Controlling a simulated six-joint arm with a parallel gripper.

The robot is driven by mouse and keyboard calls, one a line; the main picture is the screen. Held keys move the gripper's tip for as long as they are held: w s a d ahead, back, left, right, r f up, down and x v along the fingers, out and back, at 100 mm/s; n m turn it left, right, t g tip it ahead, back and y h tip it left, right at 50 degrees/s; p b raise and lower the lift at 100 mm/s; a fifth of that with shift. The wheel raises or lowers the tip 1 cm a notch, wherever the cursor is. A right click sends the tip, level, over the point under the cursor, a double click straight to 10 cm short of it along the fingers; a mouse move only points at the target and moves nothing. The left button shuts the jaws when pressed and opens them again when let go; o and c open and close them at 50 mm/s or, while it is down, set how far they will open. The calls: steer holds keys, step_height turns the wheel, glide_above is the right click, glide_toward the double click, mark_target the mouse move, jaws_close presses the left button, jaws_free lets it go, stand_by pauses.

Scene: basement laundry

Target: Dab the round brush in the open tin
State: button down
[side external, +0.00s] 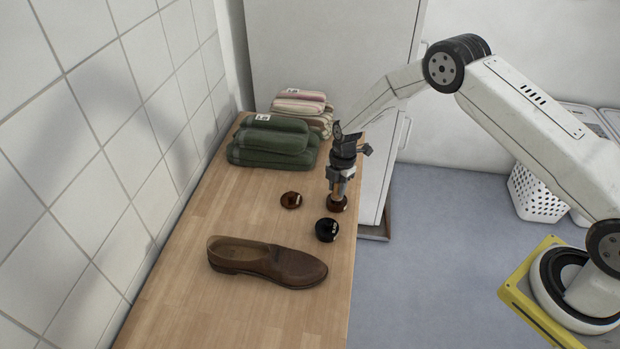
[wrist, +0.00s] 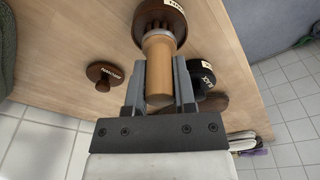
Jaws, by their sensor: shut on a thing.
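My gripper (wrist: 160,88) is shut on the light wooden handle (wrist: 158,75) of the round brush. The brush points down, its dark head at the brown open tin (side external: 337,206). In the wrist view the head overlaps the inside of this tin (wrist: 179,22); how deep it sits and whether it touches the contents cannot be told. In the side view the gripper (side external: 338,180) is right above the tin, near the bench's right edge, and hides much of the brush.
A brown round piece with a label (side external: 291,200) lies left of the tin. Green folded towels (side external: 272,141) and striped ones (side external: 302,104) are stacked behind.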

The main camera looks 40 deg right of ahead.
steer(key=shift+r, duration=3.45)
steer(key=shift+r, duration=0.15)
steer(key=shift+s+d+r+m, duration=0.1)
steer(key=shift+s+r+m, duration=0.35)
steer(key=shift+r+m, duration=0.35)
steer(key=s+d+r+m+t+h, duration=0.1)
steer(key=s+r+m, duration=1)
steer(key=m, duration=0.7)
steer(key=shift+s+d+m+t, duration=0.2)
steer(key=shift+s+m+t, duration=0.1)
steer(key=shift+s, duration=0.5)
